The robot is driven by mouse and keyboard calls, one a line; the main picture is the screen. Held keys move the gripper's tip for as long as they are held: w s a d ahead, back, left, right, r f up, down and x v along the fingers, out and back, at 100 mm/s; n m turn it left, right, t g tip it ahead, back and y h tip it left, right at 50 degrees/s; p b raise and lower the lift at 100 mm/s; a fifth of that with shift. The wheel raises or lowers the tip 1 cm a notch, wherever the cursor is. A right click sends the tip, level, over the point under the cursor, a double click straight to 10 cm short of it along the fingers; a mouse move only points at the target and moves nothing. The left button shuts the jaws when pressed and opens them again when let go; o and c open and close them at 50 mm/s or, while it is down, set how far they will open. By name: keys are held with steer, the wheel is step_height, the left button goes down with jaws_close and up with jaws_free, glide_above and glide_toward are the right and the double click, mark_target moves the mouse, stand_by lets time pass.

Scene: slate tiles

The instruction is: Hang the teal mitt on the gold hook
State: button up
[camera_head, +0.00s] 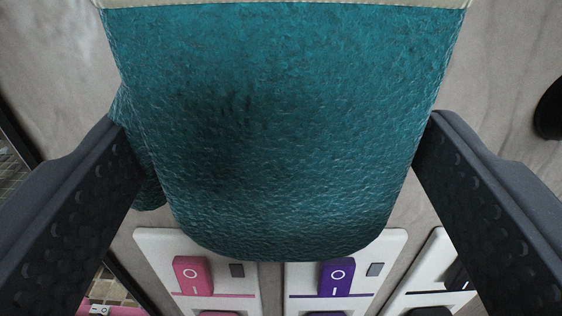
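The teal mitt (280,150) fills the upper middle of the view, with its rounded end toward the bottom and a pale cuff edge along the top. Its thumb shows at the left side, against the left finger. My gripper (275,118) has one dark finger on each side of the mitt. Both fingers meet the mitt's side edges, and it looks held between them. The gold hook is not in view.
White switch panels stand below the mitt, one with a pink switch (193,275) and one with a purple switch (337,277). Another white panel (428,268) is partly behind the right finger. A black round object (550,108) is cut off at the right edge.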

steer(key=shift+o, duration=1.2)
steer(key=shift+s, duration=0.15)
steer(key=s+b, duration=0.2)
steer(key=s, duration=1.1)
steer(key=shift+s+b, duration=0.25)
steer(key=shift+b, duration=0.05)
step_height(320, 180, up, 10)
steer(key=s+a+g+h+b, duration=0.1)
steer(key=s+a+b, duration=0.1)
steer(key=b, duration=0.1)
steer(key=s+a+r+g+y+b, duration=0.1)
steer(key=s+a+r+b, duration=0.1)
steer(key=s+a+r, duration=1.1)
steer(key=s+r, duration=0.3)
steer(key=shift+a+g+b, duration=0.25)
steer(key=shift+g+b, duration=0.05)
steer(key=shift+b, duration=0.1)
